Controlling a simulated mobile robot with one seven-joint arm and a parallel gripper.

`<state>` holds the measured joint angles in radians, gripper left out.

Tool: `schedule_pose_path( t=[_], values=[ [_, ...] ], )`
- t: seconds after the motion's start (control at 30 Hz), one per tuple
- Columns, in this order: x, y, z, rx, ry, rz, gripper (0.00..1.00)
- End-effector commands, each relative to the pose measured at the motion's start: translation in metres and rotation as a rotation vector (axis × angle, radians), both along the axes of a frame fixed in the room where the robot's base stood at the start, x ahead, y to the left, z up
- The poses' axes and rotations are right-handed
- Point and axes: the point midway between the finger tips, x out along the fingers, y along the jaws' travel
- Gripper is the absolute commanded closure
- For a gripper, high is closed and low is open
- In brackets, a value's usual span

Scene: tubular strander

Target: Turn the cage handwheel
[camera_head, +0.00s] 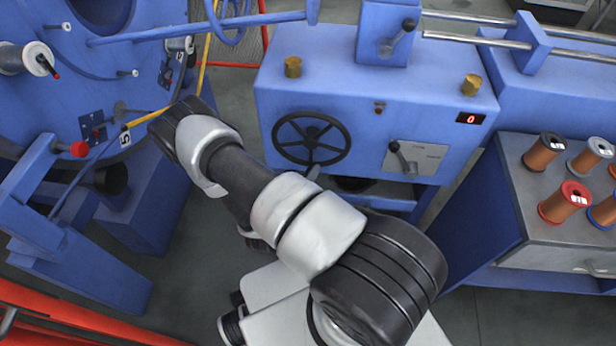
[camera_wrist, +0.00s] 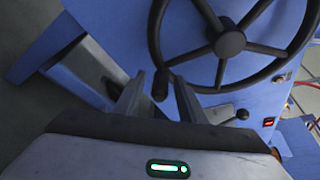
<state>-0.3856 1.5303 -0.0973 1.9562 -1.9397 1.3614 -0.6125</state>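The cage handwheel (camera_head: 311,132) is a black spoked wheel on the front of the blue machine housing. In the wrist view the wheel (camera_wrist: 230,44) fills the upper right, seen close. A black handle knob (camera_wrist: 160,85) stands at its lower left rim. My gripper (camera_wrist: 159,98) is open, its two grey fingers one on each side of the knob, with gaps visible. I cannot tell how deep the knob sits between the fingers. In the head view my arm hides most of the gripper, just below the wheel.
A lever on a grey plate (camera_head: 415,158) is right of the wheel, below a red display reading 0 (camera_head: 470,118). A cabinet with several wire spools (camera_head: 565,202) stands at the right. The large blue cage disc (camera_head: 90,75) and a blue stand (camera_head: 150,205) are at the left.

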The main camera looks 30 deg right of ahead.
Motion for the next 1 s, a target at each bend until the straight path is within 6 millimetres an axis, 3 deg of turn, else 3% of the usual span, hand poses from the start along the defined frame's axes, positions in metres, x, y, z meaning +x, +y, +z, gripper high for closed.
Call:
schedule_pose_path(
  t=[0.27,0.47,0.77,1.0],
  values=[
    [0.001,-0.001,0.0,0.0,0.0,0.0,0.65],
    [0.001,-0.001,0.0,0.0,0.0,0.0,0.99],
    [0.0,0.001,0.0,0.003,-0.003,0.0,1.0],
    [0.001,0.017,0.001,0.039,-0.027,0.0,1.0]
  ],
)
